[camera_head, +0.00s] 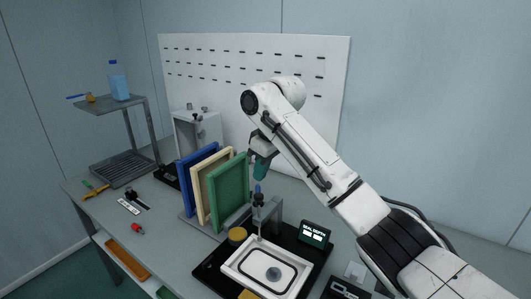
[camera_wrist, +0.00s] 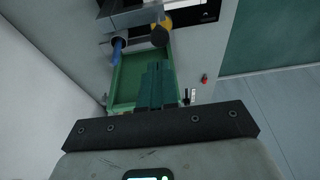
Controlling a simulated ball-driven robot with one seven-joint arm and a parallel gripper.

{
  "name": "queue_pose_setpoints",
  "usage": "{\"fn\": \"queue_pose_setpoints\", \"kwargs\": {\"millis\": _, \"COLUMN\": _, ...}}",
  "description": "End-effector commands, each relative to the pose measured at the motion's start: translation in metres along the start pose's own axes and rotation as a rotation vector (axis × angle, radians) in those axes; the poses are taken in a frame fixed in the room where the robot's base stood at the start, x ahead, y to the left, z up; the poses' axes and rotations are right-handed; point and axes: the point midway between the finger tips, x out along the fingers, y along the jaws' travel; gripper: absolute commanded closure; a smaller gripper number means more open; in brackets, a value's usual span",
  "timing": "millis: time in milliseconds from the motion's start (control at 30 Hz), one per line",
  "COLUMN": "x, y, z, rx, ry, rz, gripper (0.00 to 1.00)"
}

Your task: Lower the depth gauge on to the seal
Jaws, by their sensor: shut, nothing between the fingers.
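The depth gauge (camera_head: 259,210) stands upright on a grey bracket (camera_head: 277,210), with a blue top. Its thin lower rod reaches down over a white panel (camera_head: 234,266) with a black seal (camera_head: 298,268) running round its inside. I cannot tell whether the tip touches the seal. My gripper (camera_head: 260,177) is above the gauge, pointing down, its fingers shut and empty. In the wrist view my shut fingers (camera_wrist: 157,66) show over a green frame (camera_wrist: 128,82). The gauge's blue top (camera_wrist: 117,50) is to their left, apart from them.
Blue (camera_head: 187,168), cream (camera_head: 199,190) and green (camera_head: 228,200) frames stand upright close left of the gauge. A seal depth display (camera_head: 314,234) stands to its right; its reading is too small to tell. A yellow-topped round pot (camera_head: 237,234) sits beside the bracket. A pegboard (camera_head: 230,55) rises behind.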

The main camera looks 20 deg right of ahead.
Motion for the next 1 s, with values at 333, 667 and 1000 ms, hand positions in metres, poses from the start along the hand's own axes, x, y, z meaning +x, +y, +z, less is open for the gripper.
{"fn": "queue_pose_setpoints", "kwargs": {"millis": 333, "x": 0.040, "y": -0.001, "z": 0.012, "rx": 0.001, "ry": -0.001, "rz": 0.000, "gripper": 1.00}}
{"fn": "queue_pose_setpoints", "kwargs": {"millis": 667, "x": 0.044, "y": -0.001, "z": 0.012, "rx": 0.000, "ry": 0.001, "rz": 0.000, "gripper": 1.00}}
{"fn": "queue_pose_setpoints", "kwargs": {"millis": 1000, "x": 0.073, "y": -0.002, "z": 0.021, "rx": 0.002, "ry": -0.002, "rz": -0.004, "gripper": 1.00}}
